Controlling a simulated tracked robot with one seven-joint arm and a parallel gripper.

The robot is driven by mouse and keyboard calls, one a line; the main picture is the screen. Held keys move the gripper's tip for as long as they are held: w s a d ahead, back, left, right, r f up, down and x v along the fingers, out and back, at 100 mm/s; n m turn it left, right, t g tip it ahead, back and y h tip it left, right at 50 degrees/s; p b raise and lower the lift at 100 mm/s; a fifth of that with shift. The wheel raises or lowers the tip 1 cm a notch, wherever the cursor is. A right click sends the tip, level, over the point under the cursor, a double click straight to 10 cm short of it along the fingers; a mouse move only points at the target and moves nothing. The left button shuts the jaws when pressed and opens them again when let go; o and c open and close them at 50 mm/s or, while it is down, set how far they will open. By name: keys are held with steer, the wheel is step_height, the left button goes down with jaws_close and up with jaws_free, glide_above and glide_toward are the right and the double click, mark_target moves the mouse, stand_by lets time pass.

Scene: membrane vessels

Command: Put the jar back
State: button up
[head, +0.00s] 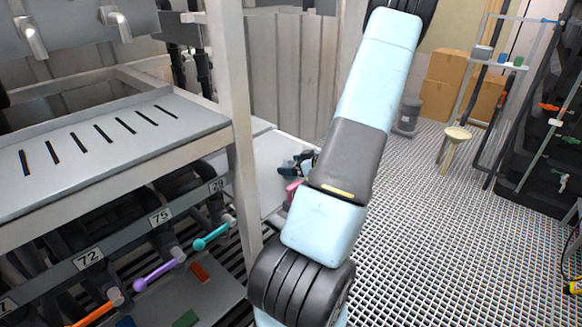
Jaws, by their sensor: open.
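No jar can be made out for certain in the head view. My own arm rises through the middle of the picture and leaves it at the top. A grey canister (408,115) with a darker top stands on the floor at the back.
A slotted metal bench (110,140) fills the left, with coloured handles, such as a purple one (158,270), below numbered plates. Cardboard boxes (450,75) and a yellowish funnel stand (453,140) are at the back right. The grated floor (430,230) right of my arm is mostly clear.

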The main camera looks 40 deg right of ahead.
steer(key=v, duration=1.2)
stand_by(1.1)
steer(key=shift+s, duration=0.1)
